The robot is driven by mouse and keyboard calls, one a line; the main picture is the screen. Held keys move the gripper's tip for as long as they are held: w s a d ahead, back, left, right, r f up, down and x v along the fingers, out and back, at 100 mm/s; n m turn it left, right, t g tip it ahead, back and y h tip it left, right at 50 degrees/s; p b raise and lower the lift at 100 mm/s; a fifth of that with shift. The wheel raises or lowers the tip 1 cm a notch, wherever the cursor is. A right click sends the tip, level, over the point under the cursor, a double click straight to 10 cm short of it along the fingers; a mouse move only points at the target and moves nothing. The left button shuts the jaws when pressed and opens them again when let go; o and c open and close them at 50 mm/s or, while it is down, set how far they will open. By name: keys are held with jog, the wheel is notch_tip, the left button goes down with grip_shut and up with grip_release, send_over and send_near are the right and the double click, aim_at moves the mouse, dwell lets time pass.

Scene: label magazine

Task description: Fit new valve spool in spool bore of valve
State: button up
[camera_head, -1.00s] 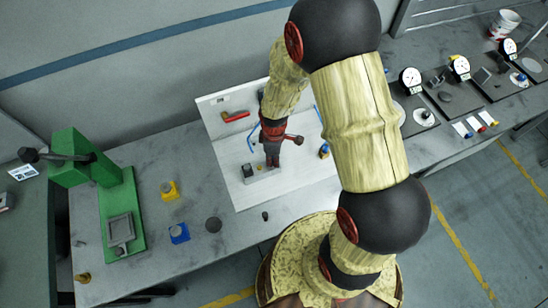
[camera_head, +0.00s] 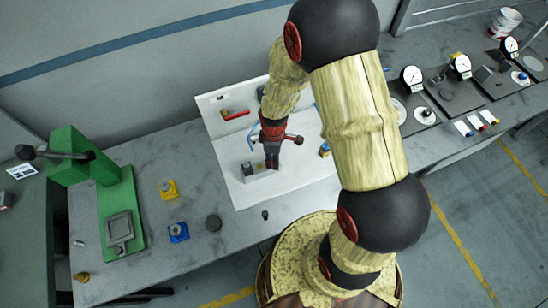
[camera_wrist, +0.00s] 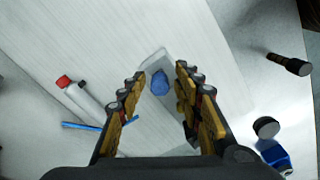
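A pale grey block (camera_head: 258,174), which looks like the valve, lies on the white board near its front edge. In the wrist view it shows as a pale block (camera_wrist: 152,60) below my fingers. A blue round-ended piece (camera_wrist: 160,86) shows at the block, between my fingertips; I cannot tell whether it is the spool or how deep it sits. The bore is not clearly visible. My gripper (camera_head: 272,164) is close to the block in the head view. In the wrist view my gripper (camera_wrist: 160,74) is open, its fingers apart with gaps beside the blue piece.
The white board (camera_head: 228,150) carries a red-handled tool (camera_head: 236,115) at the back. A green press (camera_head: 120,205), yellow block (camera_head: 169,189), blue block (camera_head: 178,232) and dark disc (camera_head: 213,224) stand to the left. A small dark cylinder (camera_head: 265,215) stands by the bench's front edge.

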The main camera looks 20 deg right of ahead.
notch_tip(320, 180, up, 12)
dwell(0.7)
dwell(0.5)
